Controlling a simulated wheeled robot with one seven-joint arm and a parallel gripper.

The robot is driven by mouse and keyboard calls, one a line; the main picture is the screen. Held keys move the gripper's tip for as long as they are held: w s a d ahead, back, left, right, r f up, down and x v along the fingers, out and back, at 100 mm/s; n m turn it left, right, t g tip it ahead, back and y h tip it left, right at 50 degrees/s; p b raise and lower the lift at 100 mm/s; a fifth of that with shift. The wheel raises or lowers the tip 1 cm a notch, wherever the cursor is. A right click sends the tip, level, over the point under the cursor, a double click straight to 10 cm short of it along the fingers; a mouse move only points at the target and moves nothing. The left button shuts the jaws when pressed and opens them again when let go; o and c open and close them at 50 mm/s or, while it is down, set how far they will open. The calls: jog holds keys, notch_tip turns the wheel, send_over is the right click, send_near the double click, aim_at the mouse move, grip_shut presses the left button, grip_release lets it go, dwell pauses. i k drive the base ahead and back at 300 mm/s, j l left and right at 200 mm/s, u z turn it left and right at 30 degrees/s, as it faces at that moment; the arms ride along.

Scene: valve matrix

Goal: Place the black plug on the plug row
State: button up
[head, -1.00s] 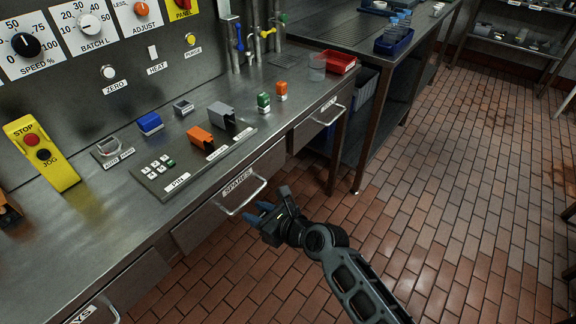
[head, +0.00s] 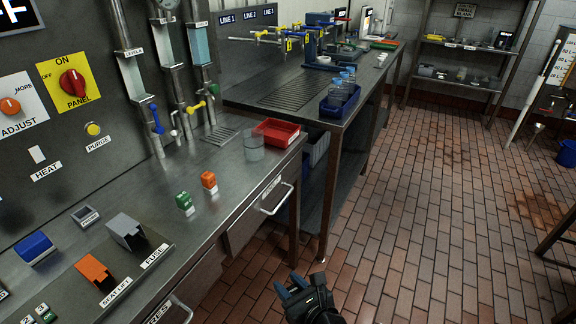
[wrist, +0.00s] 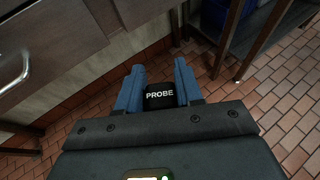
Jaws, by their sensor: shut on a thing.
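My gripper (wrist: 158,88) is shut on a small black block marked PROBE (wrist: 160,96), which looks like the black plug. It sits between the blue fingers in the wrist view. In the head view my gripper (head: 289,287) is at the bottom, in front of the counter and over the floor; the block cannot be made out there. A green plug-like block (head: 185,203) and an orange one (head: 208,182) stand upright on white bases on the steel counter (head: 163,192). No part marked as the plug row is readable.
A grey fuse housing (head: 127,232) and an orange seat-lift part (head: 95,271) stand on the counter at the lower left. A clear beaker (head: 254,147) and a red tray (head: 277,132) stand farther back. Drawer handles (head: 276,199) stick out in front. The brick floor to the right is open.

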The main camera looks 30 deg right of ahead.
aim_at(232, 174)
jog(key=i+j+z, duration=0.15)
jog(key=z, duration=0.25)
jog(key=i+j+z, duration=0.15)
jog(key=j+z, duration=0.25)
jog(key=i+j+z, duration=0.1)
jog(key=z, duration=0.25)
jog(key=j+z, duration=0.4)
